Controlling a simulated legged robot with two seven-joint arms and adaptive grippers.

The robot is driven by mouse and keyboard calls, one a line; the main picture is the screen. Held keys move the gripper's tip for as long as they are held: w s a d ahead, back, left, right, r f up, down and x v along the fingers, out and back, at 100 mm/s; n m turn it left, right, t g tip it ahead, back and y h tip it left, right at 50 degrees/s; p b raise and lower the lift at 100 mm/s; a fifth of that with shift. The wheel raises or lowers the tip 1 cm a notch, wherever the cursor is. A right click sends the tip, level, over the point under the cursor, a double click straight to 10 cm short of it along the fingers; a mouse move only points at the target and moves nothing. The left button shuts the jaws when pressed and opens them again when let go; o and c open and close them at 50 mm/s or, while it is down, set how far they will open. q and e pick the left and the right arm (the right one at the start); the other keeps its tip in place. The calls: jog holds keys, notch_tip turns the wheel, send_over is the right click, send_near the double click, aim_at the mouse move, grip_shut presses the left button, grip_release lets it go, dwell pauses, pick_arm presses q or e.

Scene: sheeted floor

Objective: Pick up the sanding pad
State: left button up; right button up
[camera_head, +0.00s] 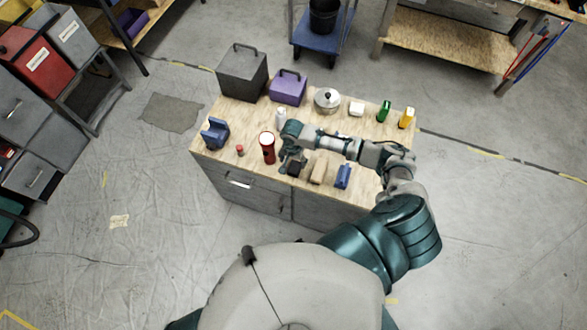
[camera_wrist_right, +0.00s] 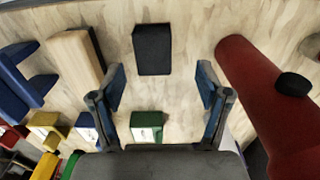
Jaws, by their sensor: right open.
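A small black block, which looks like the sanding pad (camera_head: 297,170), lies on the wooden top of a grey workbench (camera_head: 201,143) near its front edge. In the right wrist view the pad (camera_wrist_right: 153,50) lies flat beyond and roughly between my fingertips. My right gripper (camera_head: 289,160) is above the bench beside the pad, partly hidden by its own wrist in the head view. The right wrist view shows the gripper (camera_wrist_right: 161,82) open, with two blue-padded fingers apart and nothing between them. My left gripper is not in view.
A red flashlight (camera_head: 267,148) stands left of the pad. A wooden block (camera_head: 319,172) and a blue object (camera_head: 343,177) are to its right. Behind are a purple box (camera_head: 288,88), dark grey box (camera_head: 242,74), silver pot (camera_head: 327,99), and green (camera_head: 384,111) and yellow (camera_head: 407,118) items.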

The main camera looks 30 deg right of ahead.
aim_at(295, 167)
jog(key=f, duration=0.3)
jog(key=d+f, duration=0.1)
jog(key=shift+s+d+f, duration=0.1)
jog(key=shift+s+f, duration=0.05)
jog(key=shift+s, duration=0.15)
jog(key=shift+a, duration=0.35)
jog(key=c, duration=0.3)
jog(key=shift+a, duration=0.1)
jog(key=c, duration=0.8)
jog(key=shift+c, duration=0.2)
notch_tip(295, 167, up, 10)
jog(key=shift+p, duration=0.35)
